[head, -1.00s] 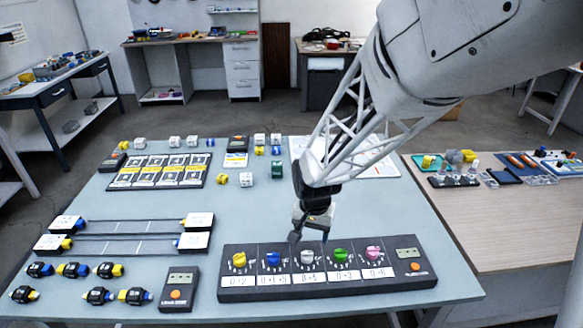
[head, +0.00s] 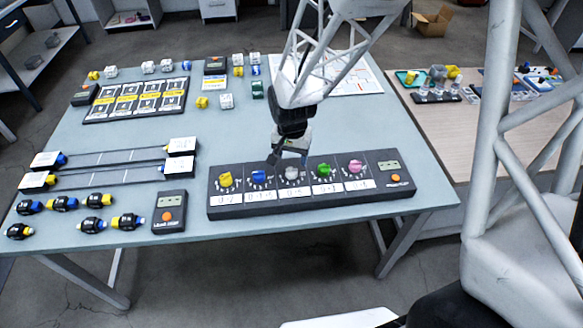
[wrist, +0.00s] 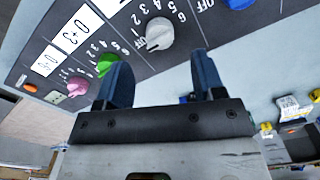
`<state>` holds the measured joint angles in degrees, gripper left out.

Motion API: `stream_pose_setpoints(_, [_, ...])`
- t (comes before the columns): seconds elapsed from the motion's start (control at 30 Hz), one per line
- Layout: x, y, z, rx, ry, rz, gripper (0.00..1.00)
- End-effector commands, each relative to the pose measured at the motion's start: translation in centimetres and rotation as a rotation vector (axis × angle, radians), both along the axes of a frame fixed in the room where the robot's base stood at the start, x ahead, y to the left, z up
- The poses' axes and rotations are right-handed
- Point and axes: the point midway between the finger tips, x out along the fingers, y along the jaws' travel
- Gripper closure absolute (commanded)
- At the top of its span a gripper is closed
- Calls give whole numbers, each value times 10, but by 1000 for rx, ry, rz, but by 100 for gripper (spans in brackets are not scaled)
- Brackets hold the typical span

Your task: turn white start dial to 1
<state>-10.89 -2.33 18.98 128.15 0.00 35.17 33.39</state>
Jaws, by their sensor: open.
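The white dial (head: 291,173) is the middle of a row of coloured dials on a dark panel (head: 250,206) at the table's front. My gripper (head: 288,157) is just above and behind the white dial in the head view. In the wrist view my gripper (wrist: 165,78) is open and empty, its two dark fingers apart. The white dial lies beyond the fingertips, not between them.
A blue dial (head: 258,178) and a green dial (head: 323,170) flank the white one. Yellow (head: 225,180) and pink (head: 355,166) dials sit farther out. A dark box with an orange button (head: 169,211) stands left of the panel.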

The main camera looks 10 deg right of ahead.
Motion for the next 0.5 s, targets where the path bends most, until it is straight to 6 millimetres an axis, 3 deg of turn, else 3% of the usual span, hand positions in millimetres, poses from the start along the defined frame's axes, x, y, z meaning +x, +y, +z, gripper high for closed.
stream_pose_setpoints(0.5, [0, 0, -53, 0, 2, 0, 37])
